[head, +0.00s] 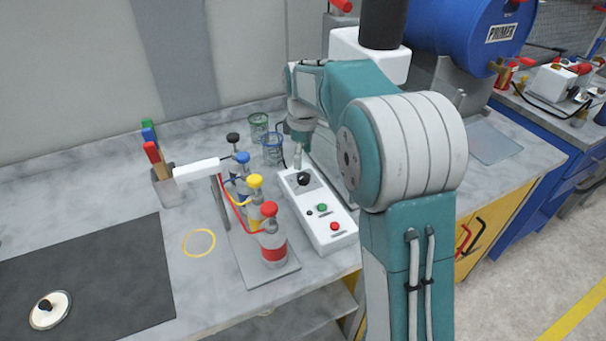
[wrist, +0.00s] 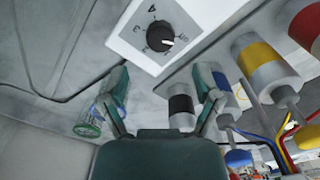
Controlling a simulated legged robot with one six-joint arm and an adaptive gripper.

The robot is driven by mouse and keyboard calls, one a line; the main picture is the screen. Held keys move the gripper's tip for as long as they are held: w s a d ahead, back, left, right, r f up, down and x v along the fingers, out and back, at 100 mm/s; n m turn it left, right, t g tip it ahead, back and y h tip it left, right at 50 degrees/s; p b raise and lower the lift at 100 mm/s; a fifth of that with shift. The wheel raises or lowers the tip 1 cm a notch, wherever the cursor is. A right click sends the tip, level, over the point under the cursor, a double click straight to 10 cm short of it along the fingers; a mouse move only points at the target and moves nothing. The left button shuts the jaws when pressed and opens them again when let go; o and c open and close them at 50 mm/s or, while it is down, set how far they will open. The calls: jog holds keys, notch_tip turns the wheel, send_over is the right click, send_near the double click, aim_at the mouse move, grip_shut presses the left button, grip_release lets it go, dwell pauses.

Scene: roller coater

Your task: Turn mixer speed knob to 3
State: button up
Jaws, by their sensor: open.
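The mixer speed knob (head: 303,179) is a black round knob on the top end of a white control box (head: 327,222) on the counter. In the wrist view the knob (wrist: 160,36) sits at the top middle with numbers printed around it and a white pointer mark on its right side. The exact setting is hard to read. My gripper (wrist: 165,92) is open and empty, its two green fingers spread below the knob in the picture, not touching it. In the head view my arm reaches over the box and the fingertips are mostly hidden.
Bottles with red (head: 270,240), yellow and blue caps stand in a row left of the box. Two glass containers (head: 272,150) stand behind it. A green button (head: 322,208) and a red button (head: 334,226) are on the box. The counter left of the bottles is partly clear.

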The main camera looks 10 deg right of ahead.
aim_at(303, 176)
notch_tip(303, 176, down, 6)
jog(key=shift+f, duration=0.1)
grip_shut()
